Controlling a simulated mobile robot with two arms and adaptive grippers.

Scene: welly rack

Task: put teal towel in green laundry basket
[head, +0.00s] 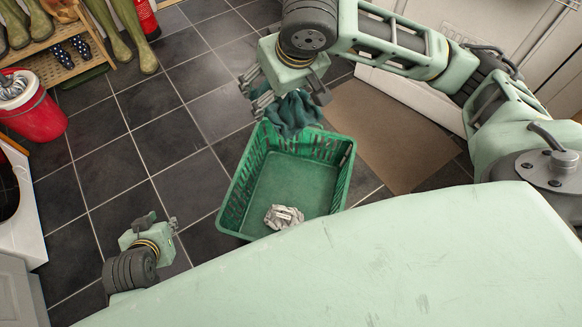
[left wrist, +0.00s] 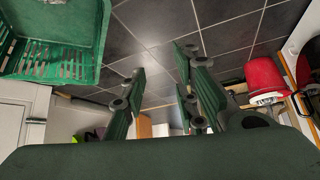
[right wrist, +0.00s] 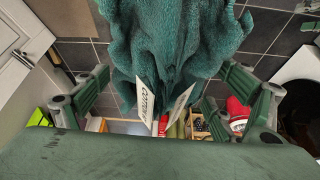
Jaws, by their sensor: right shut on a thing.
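The teal towel (head: 294,112) hangs crumpled from my right gripper (head: 290,92), which is shut on it. It fills the upper middle of the right wrist view (right wrist: 180,40), with white printed tags below. The green laundry basket (head: 340,178) stands on the floor; its wall also shows in the left wrist view (left wrist: 60,62). In the head view the towel overlaps the basket's far rim; how high it hangs above the rim is unclear. My left gripper (head: 163,227) is left of the basket, empty, its fingers apart in the left wrist view (left wrist: 160,92).
A crumpled whitish cloth (head: 284,216) lies in the basket. A brown mat (head: 385,135) is to the basket's right. A red bucket (head: 38,112) and a wooden rack (head: 60,68) with boots stand at the left. Dark tiled floor between them is clear.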

